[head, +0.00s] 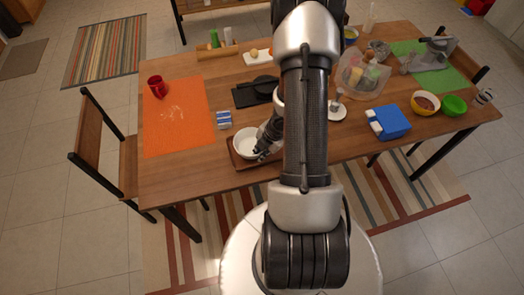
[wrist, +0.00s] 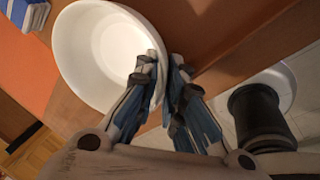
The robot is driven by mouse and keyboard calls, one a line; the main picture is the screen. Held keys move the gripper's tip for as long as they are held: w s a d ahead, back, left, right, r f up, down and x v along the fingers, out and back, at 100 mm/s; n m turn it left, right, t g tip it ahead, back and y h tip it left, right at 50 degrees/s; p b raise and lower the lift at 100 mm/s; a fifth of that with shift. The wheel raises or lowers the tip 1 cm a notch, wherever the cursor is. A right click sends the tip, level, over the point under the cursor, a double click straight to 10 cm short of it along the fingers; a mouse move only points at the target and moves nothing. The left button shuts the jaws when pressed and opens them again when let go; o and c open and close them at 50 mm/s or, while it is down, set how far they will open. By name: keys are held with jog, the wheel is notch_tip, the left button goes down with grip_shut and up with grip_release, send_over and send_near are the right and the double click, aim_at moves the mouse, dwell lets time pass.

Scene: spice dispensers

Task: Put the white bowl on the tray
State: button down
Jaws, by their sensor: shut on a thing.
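The white bowl (head: 247,143) is upright at the left end of the brown wooden tray (head: 240,164), near the table's front edge. I cannot tell whether it touches the tray or is held just above it. My gripper (head: 264,150) is at the bowl's right side. In the wrist view the white bowl (wrist: 98,50) fills the upper left. There my gripper (wrist: 165,68) is shut on the bowl's rim, one finger at the inside and the other at the outside. My arm hides the right part of the tray in the head view.
A black pan (head: 262,84) is behind. A blue box (head: 390,122) and a food bowl (head: 425,103) stand at the right.

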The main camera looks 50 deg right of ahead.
jog(key=shift+f+b, duration=0.35)
jog(key=shift+f, duration=0.15)
jog(key=c, duration=1.6)
grip_release()
jog(key=shift+r, duration=0.1)
jog(key=v, duration=1.2)
